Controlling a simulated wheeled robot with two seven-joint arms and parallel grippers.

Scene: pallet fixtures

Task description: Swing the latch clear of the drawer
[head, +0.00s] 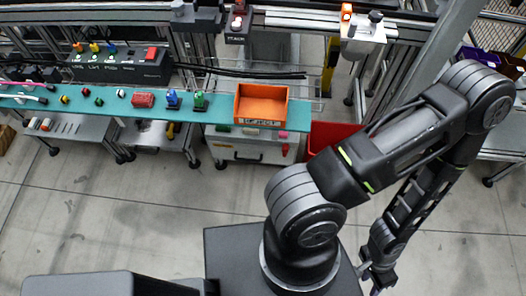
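I cannot single out the latch or the drawer for sure. A pale cabinet (232,142) stands under the teal shelf, below the orange bin, with a small red part (285,150) on its front. Details there are too small to tell whether it is a drawer with a latch. My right gripper (371,276) hangs low at the bottom right, over the bare floor and well away from the cabinet. It is small and seen from above, so its opening is unclear. My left gripper is out of view.
The teal shelf (222,112) bears an orange bin (262,90), a red block (143,100), blue and green parts and several small buttons. A red bin (330,135) sits below it at right. Bare concrete floor (130,215) lies between my base and the shelf.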

